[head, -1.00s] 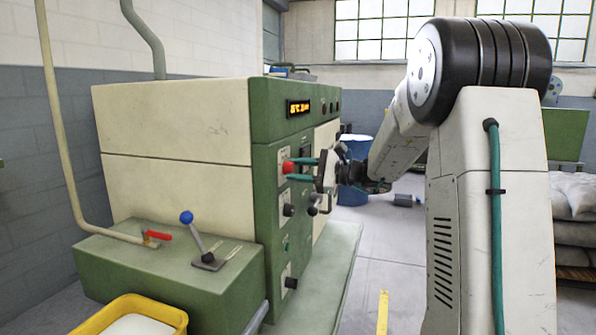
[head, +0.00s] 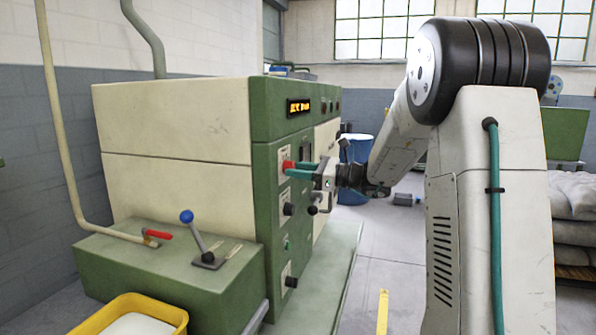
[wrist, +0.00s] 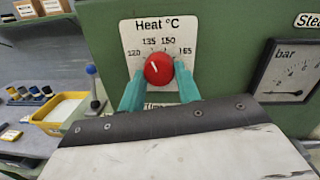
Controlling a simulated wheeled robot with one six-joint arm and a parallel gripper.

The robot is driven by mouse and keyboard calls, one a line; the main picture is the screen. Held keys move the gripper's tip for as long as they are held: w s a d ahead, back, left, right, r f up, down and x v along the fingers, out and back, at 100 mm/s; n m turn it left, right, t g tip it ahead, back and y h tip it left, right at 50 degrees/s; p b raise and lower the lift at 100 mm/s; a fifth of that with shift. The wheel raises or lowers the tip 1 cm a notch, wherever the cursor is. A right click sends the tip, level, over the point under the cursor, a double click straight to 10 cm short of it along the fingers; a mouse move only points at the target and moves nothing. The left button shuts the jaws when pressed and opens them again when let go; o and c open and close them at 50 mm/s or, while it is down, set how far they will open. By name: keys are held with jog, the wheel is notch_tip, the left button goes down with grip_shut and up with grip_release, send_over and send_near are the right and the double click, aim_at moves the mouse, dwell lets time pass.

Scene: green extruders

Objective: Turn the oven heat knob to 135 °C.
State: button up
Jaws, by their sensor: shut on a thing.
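The red heat knob (wrist: 158,68) sits on a white plate (wrist: 140,30) marked 120, 135, 150 and 165. Its white pointer line tilts up and left, in the region between 120 and 135; I cannot tell the exact reading. My gripper (wrist: 160,80) has its two teal fingers on either side of the knob, shut on it. In the head view, the gripper (head: 305,169) reaches from the right to the red knob (head: 287,166) on the green oven front. The fingers partly cover the knob there. The orange display (head: 299,107) is too small to read.
A pressure gauge marked bar (wrist: 288,70) is right of the knob. Black knobs (head: 290,209) sit lower on the panel. A blue-balled lever (head: 187,217) and a yellow bin (head: 140,308) stand at the lower left.

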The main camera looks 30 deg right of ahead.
jog(key=shift+f, duration=0.1)
dwell(0.3)
jog(key=o, duration=1)
jog(key=v, duration=0.8)
jog(key=shift+a, duration=0.15)
